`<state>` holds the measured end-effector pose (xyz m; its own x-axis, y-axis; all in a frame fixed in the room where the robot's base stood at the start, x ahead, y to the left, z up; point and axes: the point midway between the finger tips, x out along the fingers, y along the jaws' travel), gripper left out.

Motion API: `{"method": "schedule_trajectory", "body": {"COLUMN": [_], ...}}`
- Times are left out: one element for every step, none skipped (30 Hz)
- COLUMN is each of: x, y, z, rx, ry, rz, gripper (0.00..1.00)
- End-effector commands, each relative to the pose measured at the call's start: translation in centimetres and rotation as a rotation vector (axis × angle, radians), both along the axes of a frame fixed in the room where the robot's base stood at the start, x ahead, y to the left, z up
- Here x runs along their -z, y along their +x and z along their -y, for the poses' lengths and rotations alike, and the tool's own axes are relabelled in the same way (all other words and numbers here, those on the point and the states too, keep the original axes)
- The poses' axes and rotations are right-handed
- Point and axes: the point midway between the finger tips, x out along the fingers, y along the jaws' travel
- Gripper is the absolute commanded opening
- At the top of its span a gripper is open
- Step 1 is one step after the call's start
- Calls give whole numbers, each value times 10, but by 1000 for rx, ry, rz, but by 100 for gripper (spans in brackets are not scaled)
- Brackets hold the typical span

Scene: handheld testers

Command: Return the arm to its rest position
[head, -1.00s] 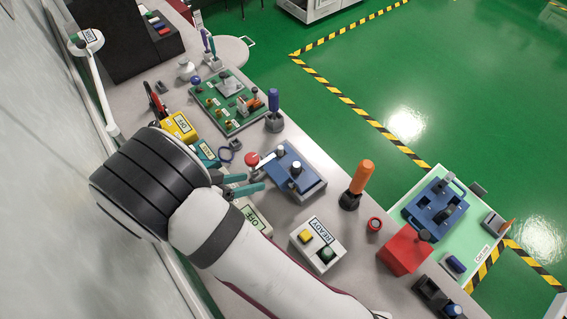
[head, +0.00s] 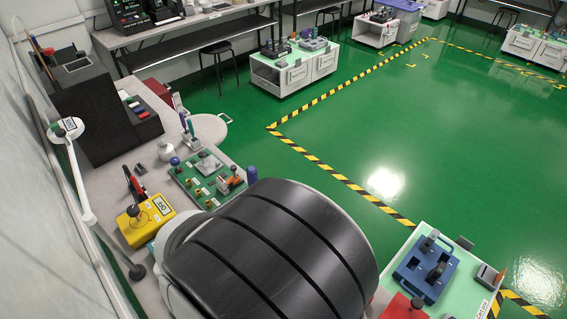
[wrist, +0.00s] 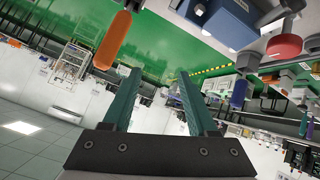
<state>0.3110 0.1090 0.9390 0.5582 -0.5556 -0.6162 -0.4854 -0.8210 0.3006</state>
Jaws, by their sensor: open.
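My gripper (wrist: 158,95) shows in the wrist view with its two green fingers apart and nothing between them. In the head view a large black-and-white part of my arm fills the lower middle and hides much of the bench; the gripper itself is hidden there. In the wrist view an orange-handled tool (wrist: 114,38) hangs at the upper left, and a blue device (wrist: 228,22) and a red knob (wrist: 285,46) are at the upper right. The wrist picture looks tilted or upside down.
On the bench (head: 105,205) are a green board (head: 203,170) with small parts, a yellow box (head: 147,222) and a white lamp (head: 66,128). A blue fixture (head: 425,268) stands on a light green cart top at right. Green floor (head: 330,140) with striped tape is clear.

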Motion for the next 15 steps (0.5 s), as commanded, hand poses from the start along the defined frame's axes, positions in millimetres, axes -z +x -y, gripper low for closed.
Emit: {"method": "schedule_trajectory", "body": {"x": [0, 0, 0, -1, -3, -7, -12, -18, -25, -30, -34, -38, -40, -42, -46], "y": [0, 0, 0, 0, -2, -6, -12, -22, -43, -64, -86, -113, -131, -146, -161], "z": [0, 0, 0, 2, 6, 20, 35, 54, 81, 100, 112, 120, 120, 117, 110], "rx": [0, 0, 0, 5, 17, 53, 93, 141, 218, 270, 303, 321, 316, 298, 257], "ry": [0, 0, 0, 0, -1, -2, 0, 9, 41, 88, 151, 253, 339, 426, 534], "rz": [0, 0, 0, -3, -14, -46, -87, -144, -247, -337, -427, -528, -587, -631, -664], "gripper": [59, 59, 59, 59, 59, 59, 59, 59, 59, 59, 59, 59, 59, 59, 59]}}
